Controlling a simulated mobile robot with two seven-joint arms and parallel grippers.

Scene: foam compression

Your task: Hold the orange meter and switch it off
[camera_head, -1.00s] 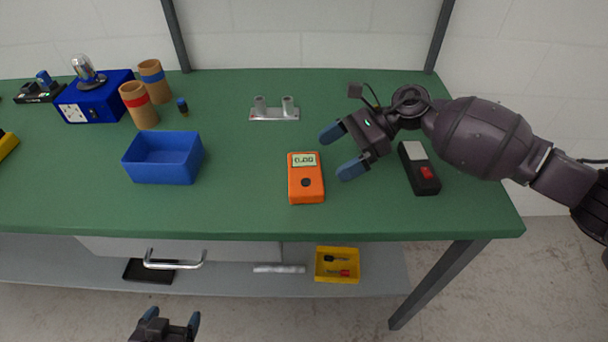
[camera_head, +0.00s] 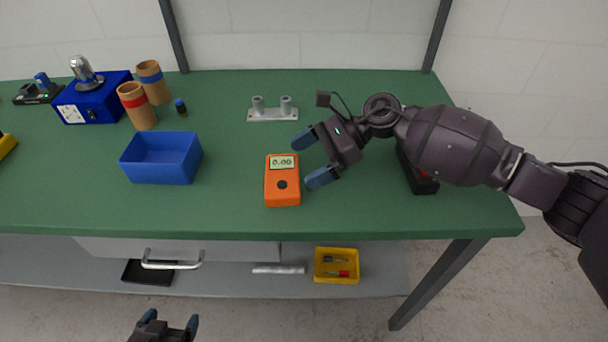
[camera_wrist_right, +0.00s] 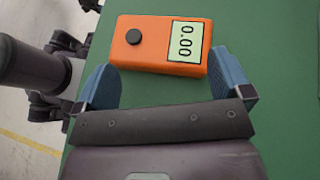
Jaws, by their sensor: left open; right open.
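The orange meter (camera_head: 282,194) lies on the green bench near its front edge, with a lit display reading 0.00 and a dark round knob. In the right wrist view the meter (camera_wrist_right: 153,52) lies just beyond the fingertips, partly between their lines. My right gripper (camera_head: 311,160) is open and empty, just right of the meter's upper end; its blue fingers also show in the right wrist view (camera_wrist_right: 168,75). My left gripper (camera_head: 171,321) is open and empty, low in front of the bench. The meter looks untouched in the head view.
A blue bin (camera_head: 163,176) stands left of the meter. A grey two-post fixture (camera_head: 272,114) is behind it. A black device with a red switch (camera_head: 423,183) is partly hidden under my right arm. A yellow tray (camera_head: 337,279) sits on the lower shelf. The bench (camera_head: 230,210) is clear around the meter.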

